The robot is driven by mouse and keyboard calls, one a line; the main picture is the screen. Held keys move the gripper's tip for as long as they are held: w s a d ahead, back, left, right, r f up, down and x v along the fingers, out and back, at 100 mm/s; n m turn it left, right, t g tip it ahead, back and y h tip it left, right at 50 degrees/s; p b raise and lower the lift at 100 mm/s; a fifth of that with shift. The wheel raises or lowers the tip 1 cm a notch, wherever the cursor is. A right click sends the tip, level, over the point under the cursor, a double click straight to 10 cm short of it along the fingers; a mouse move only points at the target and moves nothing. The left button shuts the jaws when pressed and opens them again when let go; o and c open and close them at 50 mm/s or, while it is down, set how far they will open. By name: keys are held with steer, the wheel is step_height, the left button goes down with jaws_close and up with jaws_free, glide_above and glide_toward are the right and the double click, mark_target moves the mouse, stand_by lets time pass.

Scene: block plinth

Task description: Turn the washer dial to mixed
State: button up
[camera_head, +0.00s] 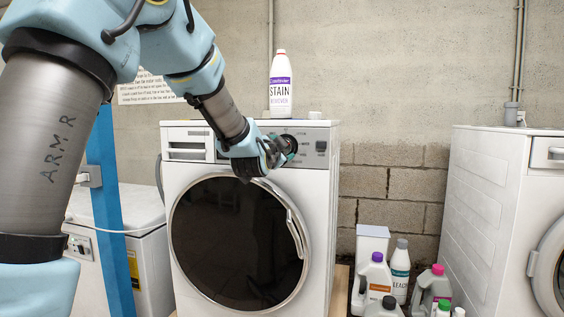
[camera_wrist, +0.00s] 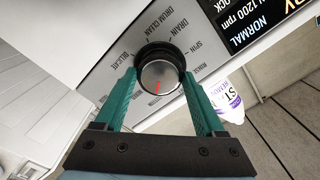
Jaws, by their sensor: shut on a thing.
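The washer (camera_head: 180,180) is a white front loader with a round dark door (camera_head: 240,240), which is closed. Its dial (camera_wrist: 160,72) is a round silver-faced knob with a black skirt and a short red mark on its face. Labels around it include DELICATE, DRUM CLEAN, DRAIN, SPIN and RINSE; I cannot read a MIXED label. My gripper (camera_wrist: 160,82) is shut on the dial, one teal finger on each side. In the head view my gripper (camera_head: 280,152) is at the control panel and mostly hides the dial.
A stain remover bottle (camera_head: 280,88) stands on top of the washer. Several detergent bottles (camera_head: 374,285) stand on the floor to its right. Another white machine (camera_head: 485,200) is at the far right. A blue post (camera_head: 108,220) is at the left.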

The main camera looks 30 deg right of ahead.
steer(key=shift+f+m+b, duration=0.1)
steer(key=shift+m+b, duration=1.55)
steer(key=shift+m, duration=0.65)
steer(key=o, duration=1.3)
steer(key=shift+o, duration=0.2)
steer(key=shift+s+a, duration=0.1)
steer(key=b+v, duration=0.2)
steer(key=v, duration=0.8)
steer(key=shift+s+a+b, duration=0.2)
steer(key=shift+b, duration=0.15)
